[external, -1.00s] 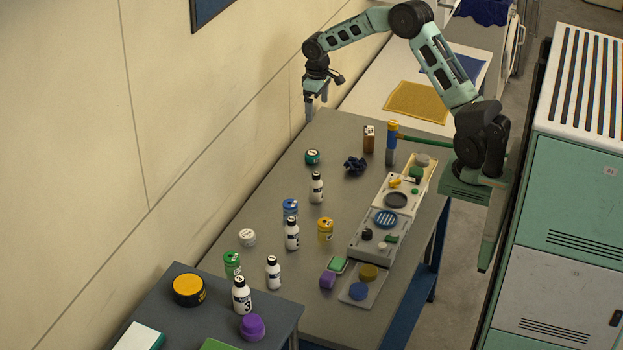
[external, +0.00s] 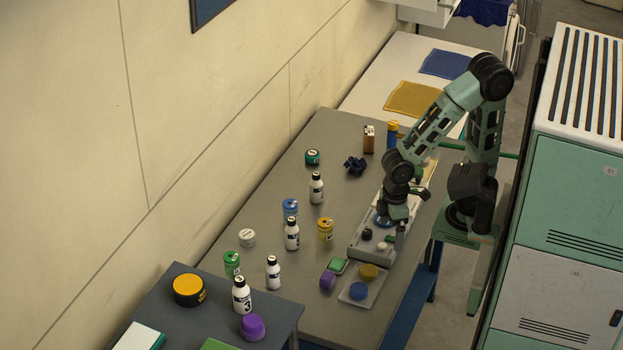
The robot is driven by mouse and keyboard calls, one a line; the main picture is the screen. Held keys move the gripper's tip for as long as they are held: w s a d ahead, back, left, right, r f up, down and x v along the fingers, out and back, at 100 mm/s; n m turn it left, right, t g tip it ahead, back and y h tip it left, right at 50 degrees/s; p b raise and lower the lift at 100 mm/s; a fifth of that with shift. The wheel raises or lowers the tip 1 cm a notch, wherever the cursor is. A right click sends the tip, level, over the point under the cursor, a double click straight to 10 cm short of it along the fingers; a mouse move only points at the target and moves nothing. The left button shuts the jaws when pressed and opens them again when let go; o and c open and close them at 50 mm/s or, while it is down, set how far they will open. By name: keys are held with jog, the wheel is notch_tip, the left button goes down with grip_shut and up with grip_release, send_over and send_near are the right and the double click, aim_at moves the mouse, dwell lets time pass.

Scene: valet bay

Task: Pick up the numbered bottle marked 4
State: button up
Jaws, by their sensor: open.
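Several white bottles with black caps stand upright: one toward the back of the grey table (external: 316,190), one near its middle (external: 292,236), one near its front left (external: 273,274), and one on the dark side table (external: 242,298). The side-table bottle appears to bear a 3. The marks on the other bottles are too small to read, so I cannot tell which is 4. My gripper (external: 392,229) is open and empty, pointing down over the grey tray unit at the right of the table, to the right of all the bottles.
A yellow can (external: 325,230), a blue can (external: 290,208) and a green can (external: 232,264) stand close to the bottles. A white puck (external: 247,237) lies left. A purple piece (external: 327,281) and a tray (external: 375,283) lie at front right. The wall borders the left.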

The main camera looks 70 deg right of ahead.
aim_at(316, 187)
jog(key=shift+s+f, duration=0.4)
jog(key=shift+s, duration=0.25)
jog(key=c, duration=0.5)
jog(key=shift+s+d, duration=0.1)
jog(key=c, duration=0.5)
jog(key=shift+c, duration=0.2)
jog(key=w+d+f+m+t+y+b, duration=0.1)
jog(key=w+d+f+t+b, duration=0.25)
jog(key=w, duration=0.45)
jog(key=w+d+f+m+t+b, duration=0.2)
jog(key=w+f+b, duration=0.2)
jog(key=w, duration=0.4)
jog(key=w+d+f+m+t+y+b, duration=0.1)
jog(key=w+d+f+t+b, duration=0.25)
jog(key=w, duration=0.45)
jog(key=w+d+f+m+t+h+b, duration=0.2)
jog(key=w+d+t+b, duration=0.25)
jog(key=d, duration=0.65)
jog(key=w+d+f+m+t+h+b, duration=0.25)
jog(key=d+t+b, duration=0.25)
jog(key=d, duration=0.7)
jog(key=shift+g+y, duration=0.25)
jog(key=shift+y, duration=0.1)
jog(key=shift+w+d+r+p, duration=0.15)
jog(key=shift+w+p, duration=0.35)
jog(key=shift+w, duration=1.55)
jog(key=shift+w+d+r+p, duration=0.1)
jog(key=shift+w+p, duration=0.4)
jog(key=shift+w, duration=1.55)
